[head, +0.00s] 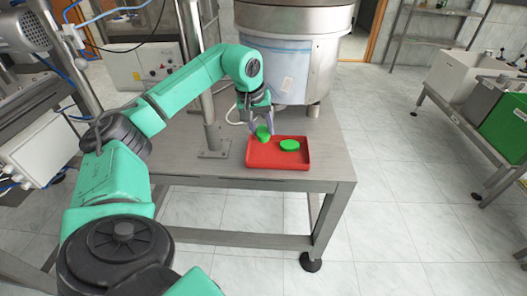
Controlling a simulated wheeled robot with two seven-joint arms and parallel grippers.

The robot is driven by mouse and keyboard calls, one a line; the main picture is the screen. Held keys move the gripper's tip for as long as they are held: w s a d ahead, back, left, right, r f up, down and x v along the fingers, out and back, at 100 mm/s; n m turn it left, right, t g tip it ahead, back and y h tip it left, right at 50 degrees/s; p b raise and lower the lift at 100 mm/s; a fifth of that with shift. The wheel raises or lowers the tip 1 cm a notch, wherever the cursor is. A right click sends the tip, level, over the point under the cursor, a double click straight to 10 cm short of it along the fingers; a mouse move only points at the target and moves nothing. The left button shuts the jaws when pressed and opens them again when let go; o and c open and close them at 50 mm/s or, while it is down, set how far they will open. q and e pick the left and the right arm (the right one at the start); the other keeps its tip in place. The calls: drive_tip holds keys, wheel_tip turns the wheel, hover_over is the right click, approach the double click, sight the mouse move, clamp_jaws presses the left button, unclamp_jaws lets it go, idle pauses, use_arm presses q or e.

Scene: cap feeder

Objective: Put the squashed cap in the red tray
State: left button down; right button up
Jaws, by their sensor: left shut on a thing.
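The red tray (262,162) sits on the metal table near its right front corner. One green cap (290,145) lies in the right part of the tray. My left gripper (262,125) is shut on another green cap (263,133) and holds it over the back left part of the tray. Whether this held cap touches the tray cannot be told. At this size I cannot tell which cap is squashed. My right gripper is not in view.
The metal table (195,158) carries a post with a foot plate (214,150) just left of the tray. A large steel drum (325,60) stands close behind the tray. The tabletop left of the post is mostly clear.

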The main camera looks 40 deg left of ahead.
sight(258, 133)
use_arm(q)
wheel_tip(258, 133, down, 7)
drive_tip(key=shift+f, duration=0.1)
drive_tip(key=shift+b, duration=0.3)
drive_tip(key=shift+f, duration=0.55)
drive_tip(key=shift+c, duration=2)
unclamp_jaws()
drive_tip(key=shift+r, duration=0.15)
drive_tip(key=p+v, duration=0.1)
drive_tip(key=v, duration=1.2)
drive_tip(key=shift+w, duration=0.15)
